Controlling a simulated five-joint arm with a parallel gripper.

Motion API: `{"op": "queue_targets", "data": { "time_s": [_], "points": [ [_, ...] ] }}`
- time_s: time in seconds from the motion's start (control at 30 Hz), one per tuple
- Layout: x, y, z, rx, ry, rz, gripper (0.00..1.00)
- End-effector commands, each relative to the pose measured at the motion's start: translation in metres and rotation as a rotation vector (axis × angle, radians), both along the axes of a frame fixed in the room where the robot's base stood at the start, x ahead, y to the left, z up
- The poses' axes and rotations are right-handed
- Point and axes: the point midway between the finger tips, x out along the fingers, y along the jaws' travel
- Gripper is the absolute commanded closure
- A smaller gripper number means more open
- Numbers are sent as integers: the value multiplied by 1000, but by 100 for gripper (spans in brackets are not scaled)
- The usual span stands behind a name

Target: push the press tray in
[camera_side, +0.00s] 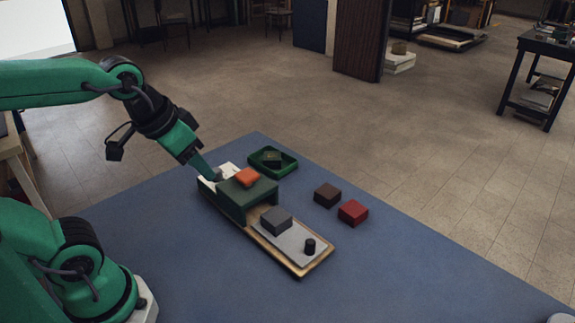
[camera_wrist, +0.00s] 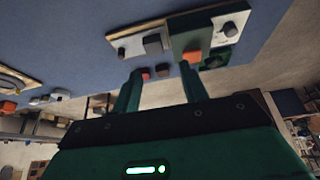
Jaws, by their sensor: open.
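The press is a green housing (camera_side: 247,197) on a long wooden base (camera_side: 316,267), with an orange block (camera_side: 246,177) on top. The pale grey press tray (camera_side: 294,241) sticks out of the housing toward the lower right. It carries a grey block (camera_side: 276,219) near the housing and an upright black knob (camera_side: 310,246) near its outer end. My gripper (camera_side: 211,175) is at the housing's far left end, away from the knob; contact is unclear. In the wrist view the gripper (camera_wrist: 161,70) has its fingers apart with nothing held; the tray (camera_wrist: 134,41) and housing (camera_wrist: 185,38) show beyond.
A green bin (camera_side: 272,162) with a dark green block inside stands behind the press. A brown block (camera_side: 327,195) and a red block (camera_side: 353,212) lie to the right. The blue table (camera_side: 400,275) is clear in front and at lower right.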

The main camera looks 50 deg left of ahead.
Motion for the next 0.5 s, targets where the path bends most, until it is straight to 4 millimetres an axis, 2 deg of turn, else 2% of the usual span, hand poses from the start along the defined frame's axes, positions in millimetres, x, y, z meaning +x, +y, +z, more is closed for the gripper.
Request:
{"op": "queue_targets", "data": {
  "time_s": [0.27, 0.5],
  "points": [
    [39, -22, -7, -6, 95, -41, 57],
    [73, -45, -23, -4, 178, -75, 57]
  ]
}}
